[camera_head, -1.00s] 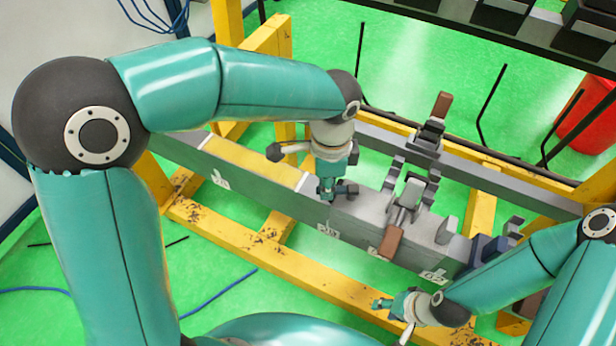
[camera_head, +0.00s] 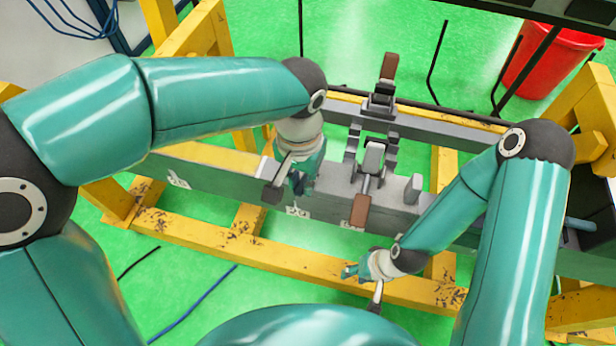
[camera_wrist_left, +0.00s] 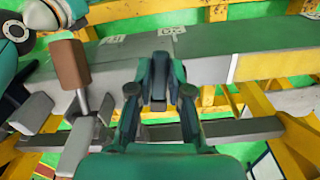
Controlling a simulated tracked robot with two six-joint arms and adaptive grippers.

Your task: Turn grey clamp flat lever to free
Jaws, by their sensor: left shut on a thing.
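My left gripper (camera_head: 299,188) reaches down to the grey rail at the left of the middle clamp. In the left wrist view its two fingers (camera_wrist_left: 160,75) are drawn together. The jaws are shut on the grey clamp flat lever, but fingers and wrist hide the grip itself and most of the lever. A flat grey bar (camera_wrist_left: 240,130) lies crosswise below the fingers in that view; I cannot tell if it belongs to the lever. My right gripper (camera_head: 352,270) hangs low in front of the yellow frame, apart from the clamps; its jaws are too small to read.
A clamp with a brown handle (camera_head: 362,210) stands right of my left gripper; its handle also shows in the left wrist view (camera_wrist_left: 73,63). Another brown handle (camera_head: 388,68) stands behind. The yellow frame (camera_head: 190,225) carries the rail. A red bin (camera_head: 553,62) stands at the back right.

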